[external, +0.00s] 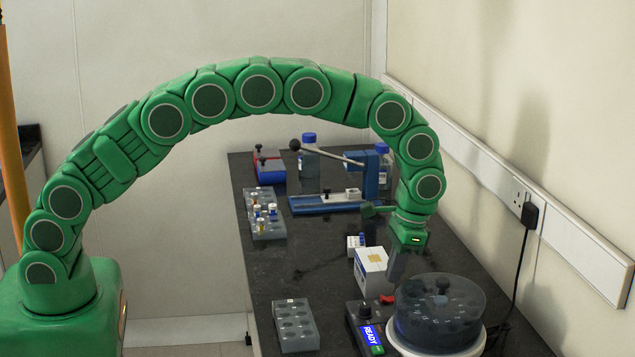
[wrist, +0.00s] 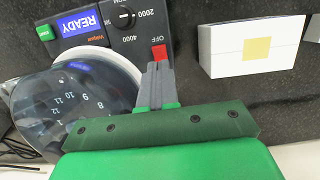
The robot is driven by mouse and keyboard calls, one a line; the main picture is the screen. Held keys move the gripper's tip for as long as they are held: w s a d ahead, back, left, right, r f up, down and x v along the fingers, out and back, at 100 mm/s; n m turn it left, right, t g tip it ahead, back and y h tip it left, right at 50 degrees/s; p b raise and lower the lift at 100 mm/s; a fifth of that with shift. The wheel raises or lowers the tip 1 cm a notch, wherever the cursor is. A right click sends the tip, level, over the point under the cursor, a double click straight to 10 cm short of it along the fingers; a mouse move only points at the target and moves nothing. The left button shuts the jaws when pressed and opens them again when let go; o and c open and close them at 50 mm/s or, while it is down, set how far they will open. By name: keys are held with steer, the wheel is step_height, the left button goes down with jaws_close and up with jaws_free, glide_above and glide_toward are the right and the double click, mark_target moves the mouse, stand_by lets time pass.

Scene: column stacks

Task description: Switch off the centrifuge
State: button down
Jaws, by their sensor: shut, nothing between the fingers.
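The centrifuge (external: 437,325) stands at the near right of the dark bench, with a round, see-through smoky lid over a numbered rotor. It also shows in the wrist view (wrist: 62,112) at the left. Its control panel (wrist: 100,30) has a lit blue READY display (wrist: 80,23), a speed dial (wrist: 125,15) and a red switch (wrist: 159,52) beside an OFF label. The red switch also shows in the external view (external: 387,299). My gripper (wrist: 158,68) is shut and empty, pointing down. Its fingertips appear right beside the red switch in the wrist view; I cannot tell whether they touch it.
A white box (external: 371,268) stands close behind the panel. Grey tube racks (external: 296,326) stand at the bench's left, and a blue lever press (external: 335,203) stands farther back with bottles (external: 309,155). A black cable (external: 519,270) hangs from the wall socket on the right.

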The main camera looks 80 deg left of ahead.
mark_target(390, 303)
steer(key=shift+x, duration=1.9)
